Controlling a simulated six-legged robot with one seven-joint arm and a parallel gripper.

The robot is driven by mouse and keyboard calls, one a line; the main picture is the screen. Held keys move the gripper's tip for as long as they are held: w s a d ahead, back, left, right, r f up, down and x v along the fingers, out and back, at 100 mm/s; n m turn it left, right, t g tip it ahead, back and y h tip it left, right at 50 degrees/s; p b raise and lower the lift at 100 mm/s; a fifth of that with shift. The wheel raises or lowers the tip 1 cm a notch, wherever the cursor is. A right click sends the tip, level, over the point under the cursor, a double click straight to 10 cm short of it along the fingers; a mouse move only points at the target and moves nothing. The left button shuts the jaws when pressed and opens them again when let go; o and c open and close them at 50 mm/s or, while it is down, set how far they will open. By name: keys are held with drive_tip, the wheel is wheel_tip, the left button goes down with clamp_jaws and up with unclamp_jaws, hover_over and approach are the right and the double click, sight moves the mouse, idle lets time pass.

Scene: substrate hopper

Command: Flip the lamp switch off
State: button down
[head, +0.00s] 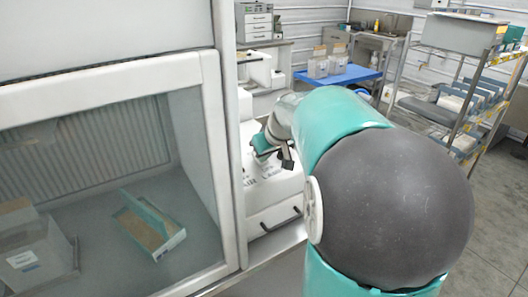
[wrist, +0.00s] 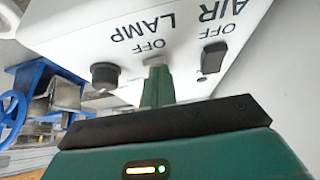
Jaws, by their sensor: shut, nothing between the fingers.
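The white control box (head: 275,190) stands beside the glass-fronted cabinet in the head view. Its white panel (wrist: 75,28) fills the top of the wrist view, with LAMP, AIR and OFF lettering. My gripper (wrist: 155,66) is shut and empty, its green fingertips at the panel just below the OFF mark by LAMP. The lamp switch is not clearly visible; the fingertips cover that spot. I cannot tell whether they touch it or how it is set. In the head view my gripper (head: 262,152) is small, over the box.
A black rocker switch (wrist: 213,58) by AIR is right of the fingers, and a black knob (wrist: 105,75) is left. The cabinet's white frame (head: 226,150) stands close to the left of the box. A blue table (head: 340,76) and shelf rack (head: 465,110) stand behind.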

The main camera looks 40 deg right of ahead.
drive_tip(key=shift+w, duration=0.15)
drive_tip(key=shift+w+r, duration=0.3)
drive_tip(key=shift+w, duration=0.35)
drive_tip(key=shift+r, duration=0.35)
drive_tip(key=r, duration=0.4)
drive_tip(key=shift+s+r, duration=0.1)
drive_tip(key=shift+s, duration=0.1)
drive_tip(key=s+r, duration=0.6)
drive_tip(key=shift+s+a+r, duration=0.15)
drive_tip(key=shift+s, duration=0.25)
